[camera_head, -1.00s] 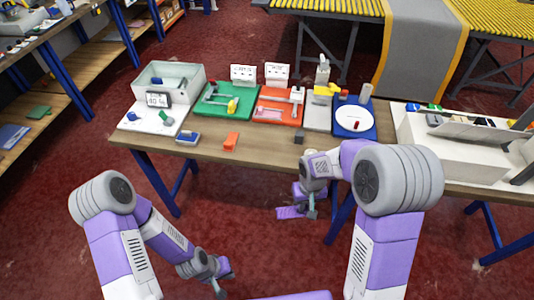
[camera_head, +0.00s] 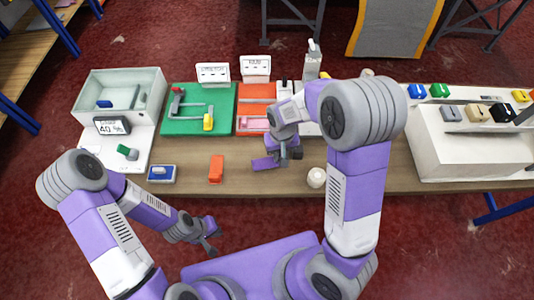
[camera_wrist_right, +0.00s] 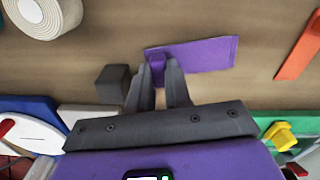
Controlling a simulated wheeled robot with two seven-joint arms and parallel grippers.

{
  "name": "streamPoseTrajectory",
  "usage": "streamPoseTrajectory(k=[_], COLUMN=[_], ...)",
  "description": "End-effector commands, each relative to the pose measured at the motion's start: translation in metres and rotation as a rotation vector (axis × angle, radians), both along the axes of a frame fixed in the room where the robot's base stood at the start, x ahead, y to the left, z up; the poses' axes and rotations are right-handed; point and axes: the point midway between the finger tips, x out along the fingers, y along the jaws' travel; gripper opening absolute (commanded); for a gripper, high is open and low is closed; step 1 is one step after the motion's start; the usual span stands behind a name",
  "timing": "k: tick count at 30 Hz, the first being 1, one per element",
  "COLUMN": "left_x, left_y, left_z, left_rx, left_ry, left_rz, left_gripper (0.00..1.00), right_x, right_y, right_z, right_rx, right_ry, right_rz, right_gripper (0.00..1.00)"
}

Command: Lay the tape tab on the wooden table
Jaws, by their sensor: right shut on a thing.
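The purple tape tab (camera_head: 264,163) is at the front part of the wooden table (camera_head: 240,184), left of my right gripper (camera_head: 283,157). In the right wrist view the tab (camera_wrist_right: 205,55) is a flat strip with a raised end, and my right gripper (camera_wrist_right: 161,68) is shut on that end. The strip looks flat and close to the tabletop; I cannot tell whether it touches. My left gripper (camera_head: 212,240) hangs low in front of the table, away from the tab; its fingers are too small to read.
A white tape roll (camera_head: 316,177) stands right of the tab, and a dark cube (camera_wrist_right: 113,85) sits close by. An orange block (camera_head: 216,168) and a blue-and-white item (camera_head: 161,174) lie to the left. Green (camera_head: 190,123) and orange stations line the back. Bare wood surrounds the tab.

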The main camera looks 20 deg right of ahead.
Motion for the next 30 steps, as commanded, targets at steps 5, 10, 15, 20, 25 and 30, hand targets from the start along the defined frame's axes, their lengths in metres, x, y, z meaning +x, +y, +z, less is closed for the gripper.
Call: streamPoseTrajectory(k=[5, 10, 15, 20, 25, 30], left_x=[-0.001, -0.001, -0.001, -0.001, -0.001, -0.001], left_y=[0.000, 0.001, 0.000, 0.001, 0.001, 0.000], left_z=[0.000, 0.000, 0.001, 0.001, 0.001, 0.001], left_rx=[0.000, 0.000, 0.000, 0.001, 0.001, 0.001], left_ry=[0.003, 0.003, 0.003, 0.002, 0.002, 0.001], left_rz=[0.001, 0.001, 0.001, 0.001, 0.001, 0.001], left_gripper=[0.00, 0.00, 0.00, 0.00, 0.00, 0.00], right_x=[-0.003, -0.010, -0.017, -0.024, -0.031, -0.035], right_y=[0.015, 0.028, 0.040, 0.051, 0.061, 0.065], right_z=[0.013, 0.028, 0.043, 0.056, 0.068, 0.074], right_rx=[0.004, 0.003, 0.002, -0.003, -0.007, -0.012], right_ry=[0.000, 0.004, 0.007, 0.006, 0.005, 0.003], right_rz=[-0.257, -0.595, -0.933, -1.248, -1.534, -1.713], right_gripper=[0.00, 0.00, 0.00, 0.00, 0.00, 0.00])
